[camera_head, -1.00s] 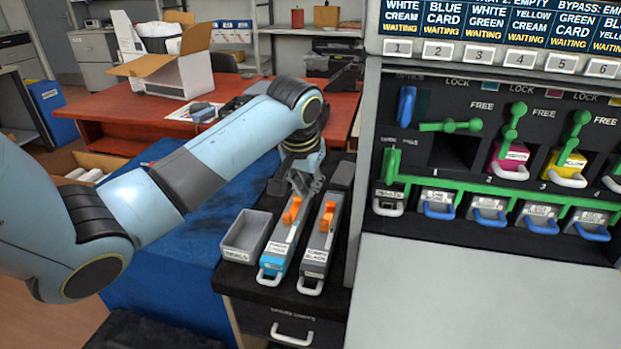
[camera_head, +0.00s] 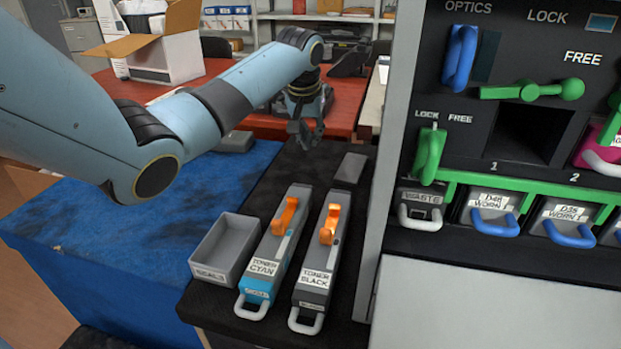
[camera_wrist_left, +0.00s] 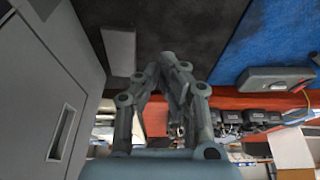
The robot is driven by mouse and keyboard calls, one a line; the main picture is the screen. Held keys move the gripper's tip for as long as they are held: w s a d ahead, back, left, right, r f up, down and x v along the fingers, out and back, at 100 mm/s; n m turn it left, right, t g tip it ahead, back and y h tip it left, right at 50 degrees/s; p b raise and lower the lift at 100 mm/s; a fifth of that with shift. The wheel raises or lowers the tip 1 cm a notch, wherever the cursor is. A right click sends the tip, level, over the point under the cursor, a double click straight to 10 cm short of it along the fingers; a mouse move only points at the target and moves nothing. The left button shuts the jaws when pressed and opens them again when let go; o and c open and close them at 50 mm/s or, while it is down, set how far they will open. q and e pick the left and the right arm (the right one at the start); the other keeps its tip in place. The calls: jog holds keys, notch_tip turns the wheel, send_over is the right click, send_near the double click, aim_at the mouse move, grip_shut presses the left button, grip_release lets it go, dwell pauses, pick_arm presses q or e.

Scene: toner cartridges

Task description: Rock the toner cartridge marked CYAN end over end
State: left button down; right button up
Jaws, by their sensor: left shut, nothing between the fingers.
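The toner cartridge marked CYAN (camera_head: 271,250) lies on the dark counter top. It is grey with a blue front end, an orange lever on top and a pale handle at the near end. The similar cartridge marked BLACK (camera_head: 314,278) lies beside it on the right, with a dark front. My left gripper (camera_head: 305,139) is above the far part of the counter, beyond the cartridges' far ends and apart from them. In the left wrist view its fingers (camera_wrist_left: 166,65) are closed together and hold nothing. The wrist view shows neither cartridge. My right gripper is out of view.
An open grey tray (camera_head: 207,276) stands left of the cyan cartridge. A small grey block (camera_head: 351,168) lies behind the black one. The machine with green levers (camera_head: 530,90) rises close on the right. A blue surface (camera_head: 110,260) lies left, and a red table (camera_head: 345,100) behind.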

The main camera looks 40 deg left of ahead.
pick_arm(q)
jog(key=b+x, duration=0.3)
jog(key=x, duration=0.8)
jog(key=shift+s+b, duration=0.1)
jog(key=shift+b, duration=0.2)
jog(key=s, duration=0.1)
jog(key=s+d+p, duration=0.1)
jog(key=shift+s+d+r, duration=0.2)
jog(key=shift+s+r, duration=0.15)
jog(key=shift+s, duration=0.05)
jog(key=shift+s+d+f+p, duration=0.1)
jog(key=shift+s+d+p, duration=0.15)
jog(key=shift+s+p, duration=0.1)
